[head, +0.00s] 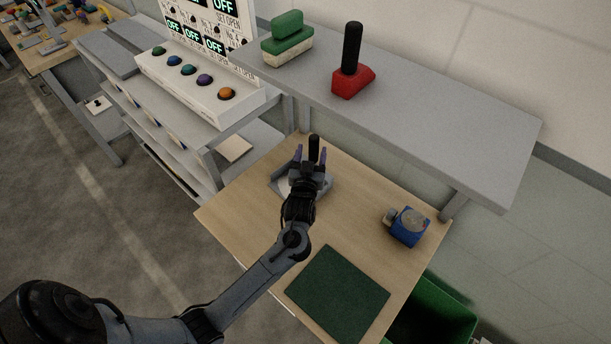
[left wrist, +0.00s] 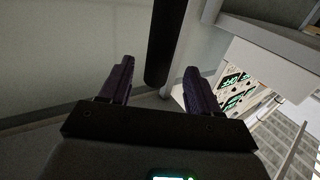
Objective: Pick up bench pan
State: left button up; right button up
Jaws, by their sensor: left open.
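The bench pan (head: 279,187) looks like a grey, low-sided pan at the back left of the wooden bench, with a black upright handle (head: 314,146). My left gripper (head: 312,165) is over the pan and hides much of it. Its purple fingers are apart. In the left wrist view the black handle (left wrist: 164,40) stands beyond and between the two open fingertips (left wrist: 159,68). I cannot tell whether a finger touches it. My right gripper is not in view.
The wooden bench (head: 240,215) also holds a dark green mat (head: 338,293) and a blue device (head: 408,228). A grey shelf (head: 440,120) overhangs the back, bearing a red block with a black handle (head: 352,75) and a green-and-white block (head: 287,40). A green bin (head: 440,315) stands right.

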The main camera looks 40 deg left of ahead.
pick_arm(q)
jog(key=shift+b+x, duration=0.5)
jog(key=shift+x, duration=2.3)
jog(key=shift+d, duration=0.1)
jog(key=c, duration=1.1)
